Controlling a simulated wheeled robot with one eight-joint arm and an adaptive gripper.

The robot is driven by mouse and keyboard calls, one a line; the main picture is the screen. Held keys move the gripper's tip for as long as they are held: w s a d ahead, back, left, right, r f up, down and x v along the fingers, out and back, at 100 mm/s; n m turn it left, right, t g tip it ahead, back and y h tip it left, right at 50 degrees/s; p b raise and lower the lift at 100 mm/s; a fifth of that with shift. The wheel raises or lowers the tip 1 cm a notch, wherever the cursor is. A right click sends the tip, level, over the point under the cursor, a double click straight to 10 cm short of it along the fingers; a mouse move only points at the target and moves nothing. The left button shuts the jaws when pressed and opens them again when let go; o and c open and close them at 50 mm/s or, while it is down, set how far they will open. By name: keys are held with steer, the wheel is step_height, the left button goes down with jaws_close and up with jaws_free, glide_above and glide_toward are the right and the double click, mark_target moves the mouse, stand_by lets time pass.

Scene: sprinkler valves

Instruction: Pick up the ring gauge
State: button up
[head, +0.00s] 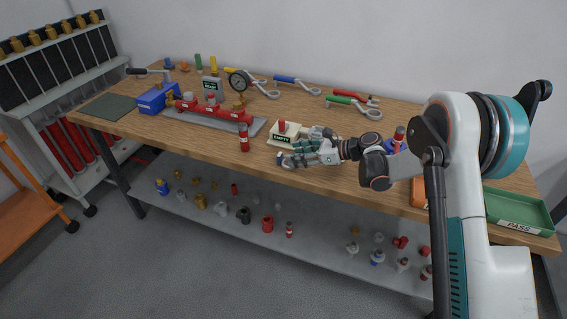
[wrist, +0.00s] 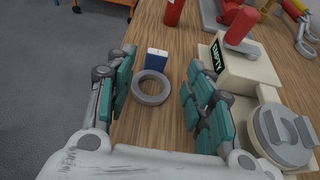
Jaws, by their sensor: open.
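The ring gauge is a grey ring (wrist: 152,101) with a blue block (wrist: 156,61) with a white top at its far side. It lies on the wooden bench near the front edge. In the head view the ring (head: 287,163) is small and partly hidden by my gripper. My gripper (wrist: 157,84) is open, with teal-padded fingers on the left and right of the ring in the wrist view. No contact shows between the fingers and the ring. In the head view my gripper (head: 303,154) is low over the bench.
A cream stand labelled EMPTY (wrist: 233,75) with a red part on top stands close to my right finger. A grey round fitting (wrist: 283,133) is beside it. A red cylinder (head: 244,139) stands left of the ring. The red valve manifold (head: 212,108) is behind it.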

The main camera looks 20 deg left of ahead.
mark_target(282, 155)
steer(key=shift+b+x, duration=1.05)
steer(key=shift+x, duration=1.7)
steer(key=shift+s+r, duration=0.15)
steer(key=shift+s, duration=0.05)
jaws_close()
